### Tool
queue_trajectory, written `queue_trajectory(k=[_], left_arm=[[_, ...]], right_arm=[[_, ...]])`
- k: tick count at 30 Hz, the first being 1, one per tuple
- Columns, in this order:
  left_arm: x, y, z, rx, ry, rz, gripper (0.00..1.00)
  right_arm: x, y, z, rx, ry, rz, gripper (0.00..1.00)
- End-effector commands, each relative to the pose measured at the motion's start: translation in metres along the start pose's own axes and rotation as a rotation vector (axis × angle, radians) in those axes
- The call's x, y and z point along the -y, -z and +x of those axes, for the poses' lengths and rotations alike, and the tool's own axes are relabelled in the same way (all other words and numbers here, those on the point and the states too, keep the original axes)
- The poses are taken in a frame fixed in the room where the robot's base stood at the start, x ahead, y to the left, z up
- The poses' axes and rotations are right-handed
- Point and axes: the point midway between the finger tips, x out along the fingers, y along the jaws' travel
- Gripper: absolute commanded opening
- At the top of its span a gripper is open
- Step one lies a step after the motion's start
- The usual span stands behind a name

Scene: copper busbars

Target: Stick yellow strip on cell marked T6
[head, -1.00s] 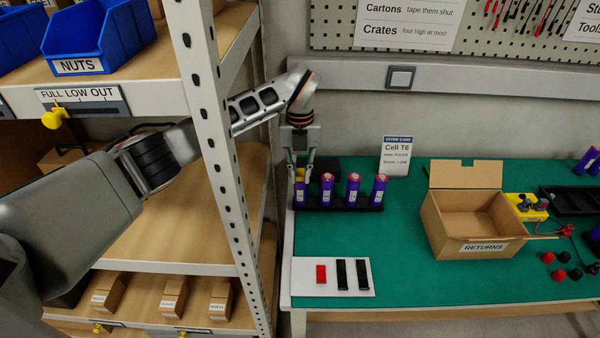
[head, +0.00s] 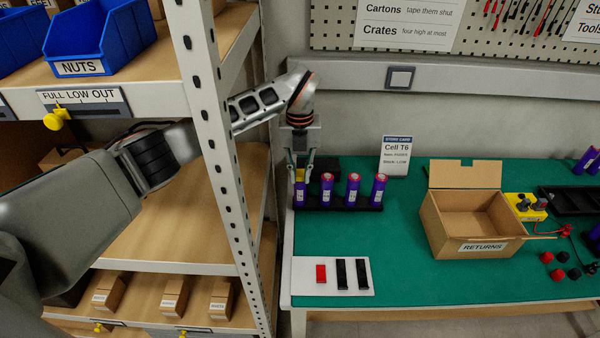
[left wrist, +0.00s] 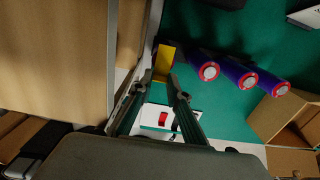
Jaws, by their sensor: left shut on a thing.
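A row of purple cells with red-ringed tops stands in a black holder (head: 340,203) on the green bench. The leftmost cell (head: 299,197) is below my left gripper (head: 301,170), which is shut on the yellow strip (head: 299,176). The strip also shows between the fingertips in the left wrist view (left wrist: 163,59), upright against or just in front of that cell; I cannot tell if they touch. The other cells (left wrist: 238,75) stand to its right. A card (head: 395,156) behind reads Cell T6. Markings on the cells are too small to read. My right gripper is out of view.
A white plate (head: 305,286) with one red and two black strips lies at the bench front. An open cardboard RETURNS box (head: 483,247) stands to the right. A shelf post (head: 216,130) rises close left of my gripper. Green bench between plate and box is clear.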

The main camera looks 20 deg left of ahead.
Motion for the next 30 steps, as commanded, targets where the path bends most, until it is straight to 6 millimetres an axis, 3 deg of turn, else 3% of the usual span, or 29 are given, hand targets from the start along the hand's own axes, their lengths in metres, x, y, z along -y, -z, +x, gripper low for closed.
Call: queue_trajectory(k=[5,6,7,8,20,30], left_arm=[[-0.001,0.001,0.002,-0.002,-0.002,0.000,0.11],[-0.001,0.001,0.002,-0.002,-0.002,0.000,0.27],[-0.001,0.001,0.002,-0.002,-0.002,0.000,0.34],[-0.001,0.001,0.002,-0.002,-0.002,0.000,0.36],[0.000,0.000,-0.004,0.001,0.000,0.000,0.36],[-0.001,-0.002,-0.050,0.004,-0.001,0.000,0.36]], right_arm=[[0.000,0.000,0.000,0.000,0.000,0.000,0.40],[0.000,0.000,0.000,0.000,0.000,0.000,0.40],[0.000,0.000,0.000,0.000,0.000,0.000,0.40],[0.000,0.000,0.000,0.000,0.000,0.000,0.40],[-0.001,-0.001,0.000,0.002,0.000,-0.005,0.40],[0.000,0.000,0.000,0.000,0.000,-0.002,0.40]])
